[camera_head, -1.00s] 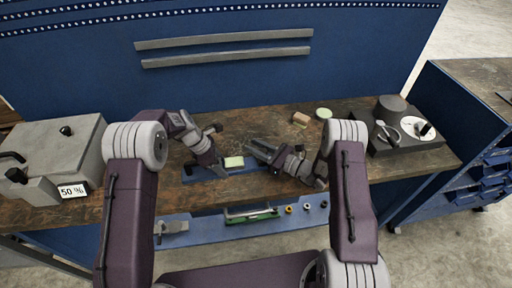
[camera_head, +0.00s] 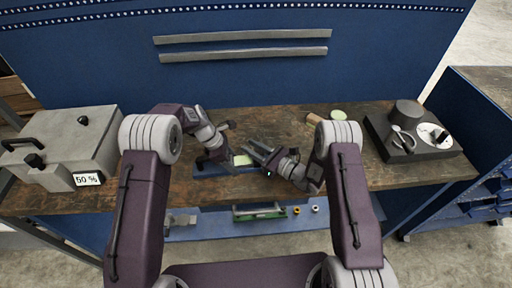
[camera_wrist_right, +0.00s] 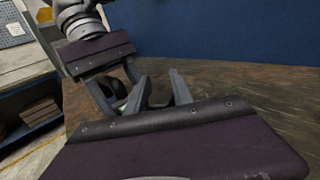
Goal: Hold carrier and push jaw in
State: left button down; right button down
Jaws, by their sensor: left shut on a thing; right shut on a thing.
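In the head view my left gripper (camera_head: 221,163) points down over a blue tray (camera_head: 212,171) on the bench, left of a pale yellow-green pad (camera_head: 243,160). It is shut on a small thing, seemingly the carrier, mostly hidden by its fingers. In the right wrist view its fingers show at upper left around a dark piece (camera_wrist_right: 118,88). My right gripper (camera_head: 253,151) reaches in from the right, just behind the pad. In the wrist view its two fingers stand around a small dark block (camera_wrist_right: 159,95), seemingly the jaw. I cannot tell whether carrier and jaw touch.
A grey box (camera_head: 60,140) with a "50 %" label stands at the left. A dark device (camera_head: 412,140) with a round white plate stands at the right. A round green pad (camera_head: 339,114) lies near the back. A lower blue shelf (camera_head: 210,228) holds small parts.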

pick_arm(q)
jog(key=shift+d+r, duration=0.1)
pick_arm(e)
jog(key=c, duration=1.1)
grip_release()
jog(key=shift+d, duration=0.1)
jog(key=v, duration=1)
jog(key=shift+s+d, duration=0.15)
jog(key=shift+d, duration=0.2)
jog(key=shift+s+d, duration=0.35)
jog(key=shift+s, duration=0.1)
pick_arm(q)
jog(key=shift+c, duration=2.2)
grip_release()
